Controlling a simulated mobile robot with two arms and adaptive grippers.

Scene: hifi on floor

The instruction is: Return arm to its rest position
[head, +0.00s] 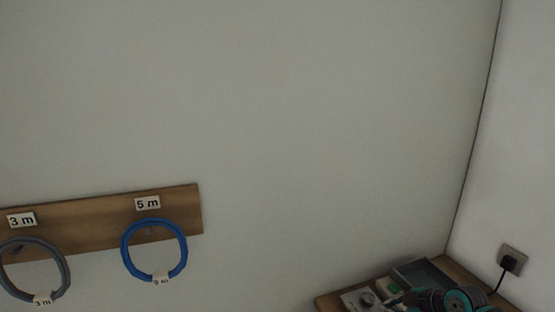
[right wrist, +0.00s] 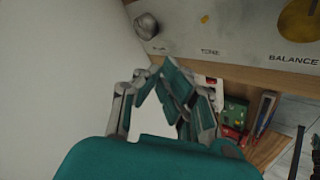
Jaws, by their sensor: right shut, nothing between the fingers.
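My right gripper (right wrist: 157,78) shows in the right wrist view, its teal and grey fingers drawn together with nothing between them. The fingers are close to the pale front panel of a hifi unit (right wrist: 225,35) marked TONE and BALANCE. I cannot tell whether they touch it. In the head view, my teal and black right arm shows at the bottom right edge, over a wooden top; its fingertips are hard to make out there. My left gripper is in neither view.
A wooden rail (head: 95,212) on the wall holds a grey cable coil (head: 66,272) labelled 3 m and a blue coil (head: 127,252) labelled 5 m. A black plug (head: 508,263) sits in a wall socket at right. The wall between is bare.

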